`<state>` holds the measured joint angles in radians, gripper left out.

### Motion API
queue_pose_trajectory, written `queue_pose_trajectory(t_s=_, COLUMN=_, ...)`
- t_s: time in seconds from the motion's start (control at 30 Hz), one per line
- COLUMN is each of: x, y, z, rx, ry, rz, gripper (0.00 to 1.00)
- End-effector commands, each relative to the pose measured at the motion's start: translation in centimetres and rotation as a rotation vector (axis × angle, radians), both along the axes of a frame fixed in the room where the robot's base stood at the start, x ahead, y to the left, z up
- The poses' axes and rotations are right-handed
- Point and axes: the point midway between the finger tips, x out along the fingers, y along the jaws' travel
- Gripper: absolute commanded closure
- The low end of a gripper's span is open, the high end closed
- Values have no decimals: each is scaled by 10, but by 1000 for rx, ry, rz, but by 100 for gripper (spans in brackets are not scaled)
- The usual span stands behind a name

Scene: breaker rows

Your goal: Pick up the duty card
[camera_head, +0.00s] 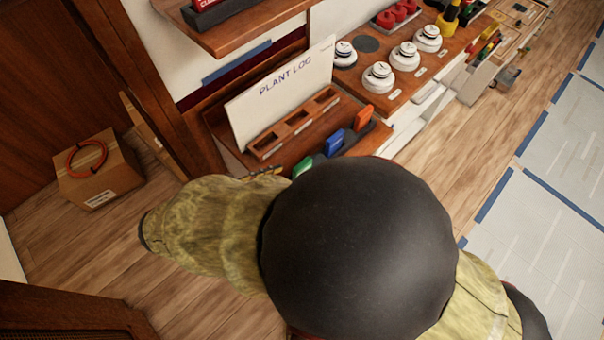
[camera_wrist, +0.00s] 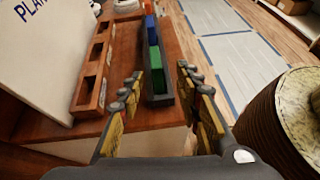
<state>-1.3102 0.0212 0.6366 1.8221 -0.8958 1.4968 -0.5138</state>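A dark narrow rack (camera_wrist: 167,84) on the wooden desk holds a row of coloured cards: a green card (camera_wrist: 155,66), a blue card (camera_wrist: 152,32) and an orange card (camera_head: 362,118). No card's writing is readable, so I cannot tell which is the duty card. In the head view the green card (camera_head: 303,167) is nearest my arm and the blue card (camera_head: 334,142) stands in the middle. My gripper (camera_wrist: 158,82) is open, its fingers on either side of the rack's near end in the wrist view, with nothing between the tips. In the head view my arm hides most of it.
A wooden tray with three slots (camera_head: 295,124) lies beside the rack, before an upright PLANT LOG board (camera_head: 285,88). White round devices (camera_head: 378,78) stand on the neighbouring board. A cardboard box (camera_head: 98,170) is on the floor at left. Open floor lies right of the desk.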

Motion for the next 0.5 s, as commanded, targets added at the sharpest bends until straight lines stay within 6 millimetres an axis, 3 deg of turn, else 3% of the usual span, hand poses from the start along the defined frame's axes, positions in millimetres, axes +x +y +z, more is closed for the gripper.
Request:
queue_pose_trajectory(t_s=0.17, x=-8, y=20, z=-12, rx=-71, ry=-15, rz=89, gripper=66)
queue_pose_trajectory(t_s=0.5, x=12, y=1, z=-23, rx=-77, ry=-17, rz=94, gripper=66)
